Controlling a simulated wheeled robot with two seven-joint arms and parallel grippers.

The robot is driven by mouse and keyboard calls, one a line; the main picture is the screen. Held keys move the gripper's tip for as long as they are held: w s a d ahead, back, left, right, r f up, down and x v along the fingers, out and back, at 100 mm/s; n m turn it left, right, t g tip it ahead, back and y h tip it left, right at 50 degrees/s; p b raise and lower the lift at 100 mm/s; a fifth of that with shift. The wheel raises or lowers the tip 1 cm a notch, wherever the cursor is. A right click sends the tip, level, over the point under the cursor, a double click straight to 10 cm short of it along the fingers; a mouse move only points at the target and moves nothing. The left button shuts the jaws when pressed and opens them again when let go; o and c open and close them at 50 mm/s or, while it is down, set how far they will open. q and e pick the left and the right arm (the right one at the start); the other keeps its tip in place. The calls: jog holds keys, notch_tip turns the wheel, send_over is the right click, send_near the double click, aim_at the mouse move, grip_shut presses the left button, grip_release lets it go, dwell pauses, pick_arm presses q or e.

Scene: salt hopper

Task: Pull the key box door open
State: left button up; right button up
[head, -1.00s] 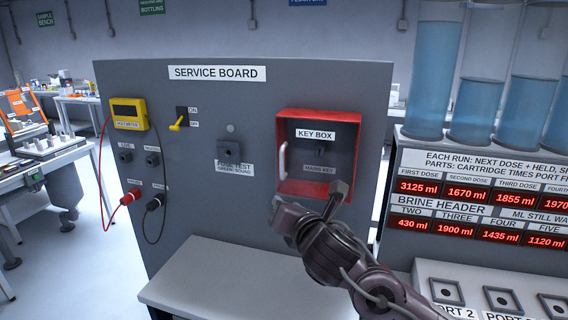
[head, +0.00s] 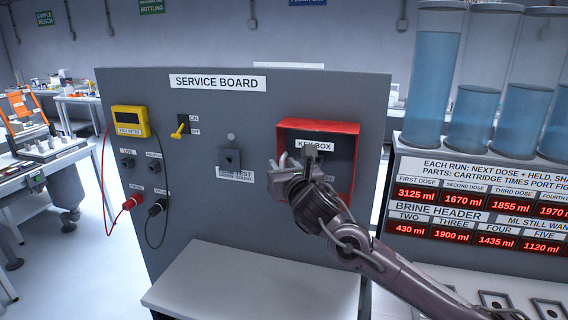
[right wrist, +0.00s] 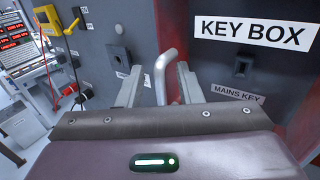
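The key box (head: 346,127) is a red-framed box on the right half of the service board, with a "KEY BOX" label. Its pale bar handle (right wrist: 161,75) stands at the box's left side. The door panel itself is hard to make out. My right gripper (head: 297,156) is in front of the box's left side and hides most of the handle in the head view. In the right wrist view its two fingers (right wrist: 158,85) are apart, with the handle between them; a gap shows on each side. The "MAINS KEY" label (right wrist: 238,95) shows inside. My left gripper is not in view.
The grey service board (head: 220,110) also carries a yellow meter (head: 130,120), a yellow switch (head: 180,130), and red and black plugs on cables. A pale ledge (head: 245,285) juts out below. Tall blue cylinders (head: 430,85) and displays stand to the right.

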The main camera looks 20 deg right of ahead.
jog(key=shift+d, duration=0.1)
grip_shut()
jog(key=shift+r, duration=0.1)
jog(key=shift+s+y, duration=0.15)
jog(key=shift+y, duration=0.15)
